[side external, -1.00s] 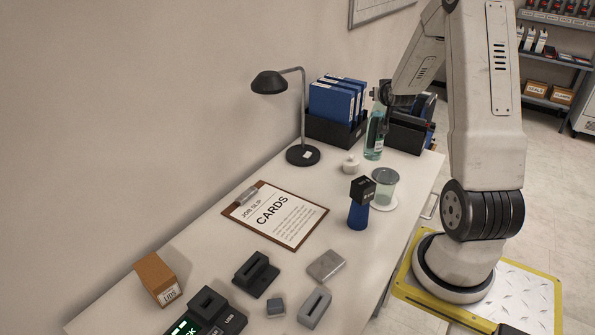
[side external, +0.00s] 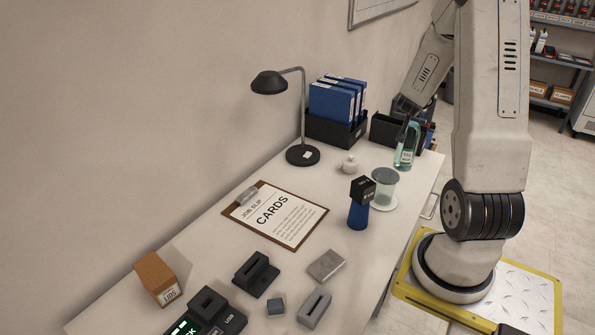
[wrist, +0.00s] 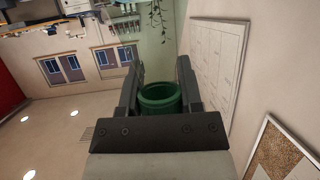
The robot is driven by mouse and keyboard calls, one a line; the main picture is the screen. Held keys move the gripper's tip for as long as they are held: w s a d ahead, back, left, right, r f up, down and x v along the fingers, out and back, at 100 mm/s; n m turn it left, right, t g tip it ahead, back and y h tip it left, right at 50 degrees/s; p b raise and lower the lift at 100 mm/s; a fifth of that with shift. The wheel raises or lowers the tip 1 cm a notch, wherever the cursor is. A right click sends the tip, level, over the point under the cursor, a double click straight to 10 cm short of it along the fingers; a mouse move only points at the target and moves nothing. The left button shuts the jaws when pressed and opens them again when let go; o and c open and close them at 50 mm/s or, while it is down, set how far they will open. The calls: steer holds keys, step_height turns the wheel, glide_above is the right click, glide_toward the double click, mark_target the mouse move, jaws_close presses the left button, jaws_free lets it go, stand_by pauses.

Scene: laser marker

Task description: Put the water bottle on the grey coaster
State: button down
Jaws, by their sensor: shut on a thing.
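The water bottle (side external: 406,150) is a clear teal bottle near the far right end of the desk. The wrist view shows a green round cap or neck (wrist: 160,97) between the two fingers. The bottle leans slightly in the side view; I cannot tell whether its base touches the desk. I cannot tell whether this disc is the coaster or a lid.
The tumbler stands on a white round mat (side external: 383,204). A blue stamp with a black top (side external: 360,203) and a small white pot (side external: 350,164) are close by. Behind are a black lamp (side external: 303,154), blue binders (side external: 332,103) and a black bin (side external: 387,131). A clipboard (side external: 275,215) lies in front.

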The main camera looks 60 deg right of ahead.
steer(key=shift+s+r, duration=0.1)
steer(key=shift+s, duration=0.15)
steer(key=w+d+f, duration=0.7)
steer(key=d+f, duration=0.2)
steer(key=d, duration=0.2)
steer(key=shift+w+f, duration=0.15)
steer(key=shift+w, duration=0.15)
stand_by(0.4)
steer(key=shift+d, duration=0.1)
steer(key=shift+w+d+f, duration=0.1)
steer(key=shift+f, duration=0.85)
steer(key=shift+w+d+f, duration=0.1)
steer(key=shift+f, duration=0.95)
